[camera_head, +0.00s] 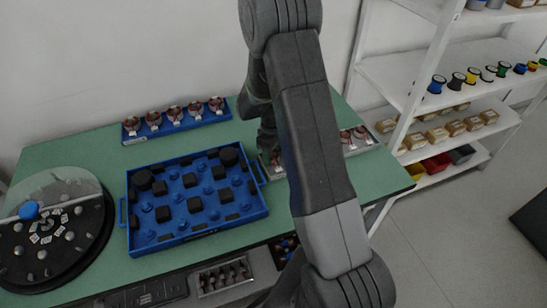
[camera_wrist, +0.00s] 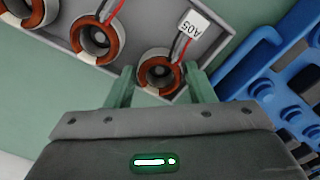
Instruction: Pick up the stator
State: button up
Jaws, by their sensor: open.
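In the wrist view a stator (camera_wrist: 160,72), a round part with a copper-brown ring, dark centre and red and black wires, sits at the end of a grey tray (camera_wrist: 226,36). A white tag reading A05 (camera_wrist: 192,25) lies by its wires. My gripper (camera_wrist: 160,78) is open, with one green finger on each side of this stator. I cannot tell whether the fingers touch it. Another stator (camera_wrist: 96,40) sits beside it in the tray. In the head view the arm hides part of the grey tray, and stators (camera_head: 361,133) show to its right.
A blue tray (camera_head: 133,232) with black blocks lies left of my arm on the green table (camera_head: 90,152). A blue rack (camera_head: 181,126) of several stators stands behind it. A round dark fixture (camera_head: 60,262) is at far left. White shelves (camera_head: 400,80) stand right.

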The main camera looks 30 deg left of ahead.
jog(key=shift+c, duration=0.4)
jog(key=c, duration=0.6)
